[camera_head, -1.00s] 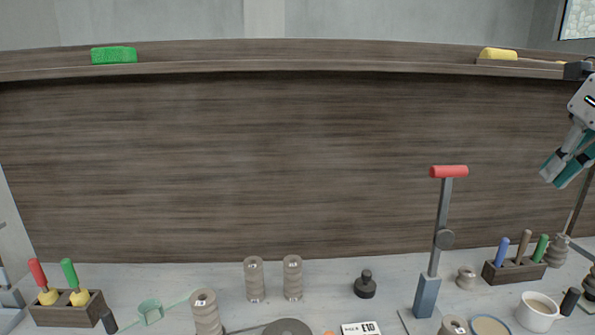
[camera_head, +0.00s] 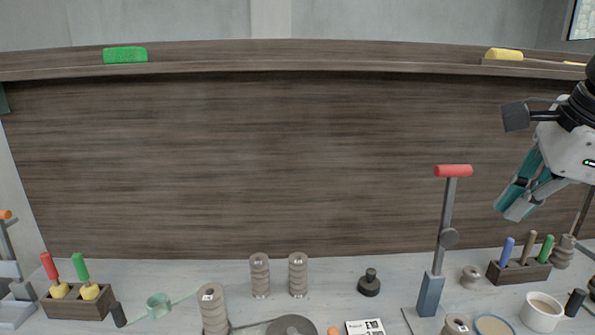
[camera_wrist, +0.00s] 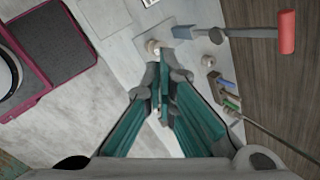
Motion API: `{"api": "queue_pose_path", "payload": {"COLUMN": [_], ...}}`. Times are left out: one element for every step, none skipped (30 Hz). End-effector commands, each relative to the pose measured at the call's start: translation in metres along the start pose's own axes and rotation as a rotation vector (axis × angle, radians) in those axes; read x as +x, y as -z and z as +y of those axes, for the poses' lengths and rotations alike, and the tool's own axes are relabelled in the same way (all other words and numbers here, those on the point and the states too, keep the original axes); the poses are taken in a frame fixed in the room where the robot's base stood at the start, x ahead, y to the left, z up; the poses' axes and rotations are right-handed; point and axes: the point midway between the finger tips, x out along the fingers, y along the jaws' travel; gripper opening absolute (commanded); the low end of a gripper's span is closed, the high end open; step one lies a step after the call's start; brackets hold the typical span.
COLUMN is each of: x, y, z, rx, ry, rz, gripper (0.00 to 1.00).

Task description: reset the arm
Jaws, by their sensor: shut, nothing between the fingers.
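My gripper (camera_head: 512,208) is in the air at the right of the head view, above the right end of the worktop and to the right of the red-handled lever (camera_head: 453,171). It points down and to the left. Its teal fingers are shut with nothing between them. In the wrist view the fingertips of my gripper (camera_wrist: 163,72) meet near the middle. The red-handled lever (camera_wrist: 287,33) lies at the upper right of that view.
Below my gripper stand a tool block (camera_head: 518,272) with three handles and a white cup (camera_head: 541,311). Pale spools (camera_head: 298,275) and a dark weight (camera_head: 369,283) stand mid-table. A shelf (camera_head: 300,62) runs behind, holding green (camera_head: 125,55) and yellow (camera_head: 504,54) blocks.

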Motion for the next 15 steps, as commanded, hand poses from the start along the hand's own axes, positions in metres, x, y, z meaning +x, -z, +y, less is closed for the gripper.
{"api": "queue_pose_path", "payload": {"x": [0.002,0.004,0.006,0.008,0.01,0.012,0.014,0.016,0.019,0.021,0.023,0.026,0.028,0.03,0.033], "y": [-0.009,-0.013,-0.018,-0.021,-0.025,-0.028,-0.031,-0.034,-0.036,-0.038,-0.041,-0.042,-0.043,-0.044,-0.045], "z": [0.014,0.022,0.031,0.039,0.046,0.056,0.064,0.072,0.081,0.089,0.096,0.106,0.113,0.119,0.127], "rx": [-0.148,-0.239,-0.36,-0.451,-0.543,-0.665,-0.756,-0.847,-0.97,-1.06,-1.152,-1.27,-1.356,-1.437,-1.54], "ry": [0.001,0.002,0.004,0.004,0.005,0.008,0.009,0.01,0.014,0.016,0.018,0.021,0.022,0.025,0.027], "rz": [-0.003,-0.002,0.0,0.0,0.001,0.004,0.004,0.005,0.009,0.011,0.012,0.017,0.019,0.022,0.026], "gripper": [0.0,0.0,0.0,0.0,0.0,0.0,0.0,0.0,0.0,0.0,0.0,0.0,0.0,0.0,0.0]}}
